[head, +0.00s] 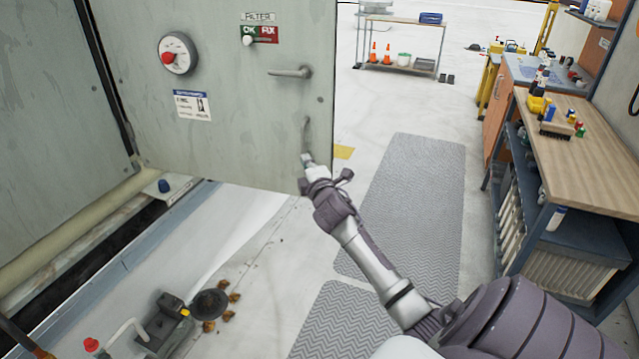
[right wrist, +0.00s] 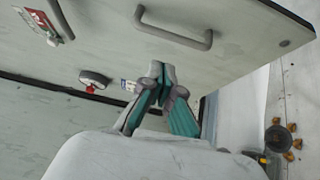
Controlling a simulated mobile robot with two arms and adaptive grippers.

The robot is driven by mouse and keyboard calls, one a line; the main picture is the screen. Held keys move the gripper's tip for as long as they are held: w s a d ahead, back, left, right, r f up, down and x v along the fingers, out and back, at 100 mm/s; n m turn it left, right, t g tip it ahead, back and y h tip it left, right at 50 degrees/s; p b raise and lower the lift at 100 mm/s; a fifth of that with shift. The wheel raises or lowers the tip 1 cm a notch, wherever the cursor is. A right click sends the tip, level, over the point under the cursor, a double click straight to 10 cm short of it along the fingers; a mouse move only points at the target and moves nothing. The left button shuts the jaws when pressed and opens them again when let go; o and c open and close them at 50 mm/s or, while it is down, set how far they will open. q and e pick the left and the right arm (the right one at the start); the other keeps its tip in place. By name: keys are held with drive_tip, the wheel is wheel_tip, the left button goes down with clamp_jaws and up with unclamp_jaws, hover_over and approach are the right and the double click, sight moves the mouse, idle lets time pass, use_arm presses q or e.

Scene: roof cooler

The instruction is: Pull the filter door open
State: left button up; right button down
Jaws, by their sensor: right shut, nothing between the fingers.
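The filter door (head: 235,120) is a grey-green panel at the upper left of the head view, with a FILTER label, a lever handle (head: 290,72) and a grey pull handle (head: 306,132) near its right edge. It meets the adjoining panel at an angle; how far open it stands, I cannot tell. My right gripper (head: 307,158) is just below the pull handle, in front of the door. In the right wrist view the pull handle (right wrist: 172,30) lies beyond the fingertips (right wrist: 156,70), which are together and empty, apart from it. My left gripper is out of view.
The door carries a gauge (head: 177,54) and a green-and-red OK/FIX sign (head: 260,34). A ledge with a black fitting (head: 168,318) is at lower left. A workbench (head: 590,150) stands at right. Grey mats (head: 410,190) cover open floor between.

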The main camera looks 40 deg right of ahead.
drive_tip(key=s+a+b, duration=0.2)
drive_tip(key=s, duration=0.6)
wheel_tip(320, 180, down, 25)
drive_tip(key=s+a+m+g+y, duration=0.3)
drive_tip(key=g, duration=0.1)
drive_tip(key=s+a+f+m+g+y, duration=0.1)
drive_tip(key=s+a+f+g, duration=0.2)
drive_tip(key=f, duration=0.5)
drive_tip(key=s+a+f+m+g+y, duration=0.1)
drive_tip(key=s+a+f, duration=0.3)
drive_tip(key=f, duration=0.5)
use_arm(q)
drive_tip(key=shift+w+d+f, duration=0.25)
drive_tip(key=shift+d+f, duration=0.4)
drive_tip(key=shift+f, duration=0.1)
use_arm(e)
drive_tip(key=s+a+f+m+g+y, duration=0.1)
drive_tip(key=s+a+f, duration=0.4)
drive_tip(key=s, duration=0.6)
drive_tip(key=s+a+f+m+g+y, duration=0.1)
drive_tip(key=s+a+f+m+g, duration=0.1)
drive_tip(key=s+a+f, duration=0.3)
drive_tip(key=s+a+f+m+g+y, duration=0.1)
drive_tip(key=s+a+f+g, duration=0.3)
drive_tip(key=s+f, duration=0.6)
drive_tip(key=s+a+m, duration=0.1)
drive_tip(key=s, duration=0.8)
drive_tip(key=shift+a+f, duration=0.35)
drive_tip(key=shift+a, duration=0.05)
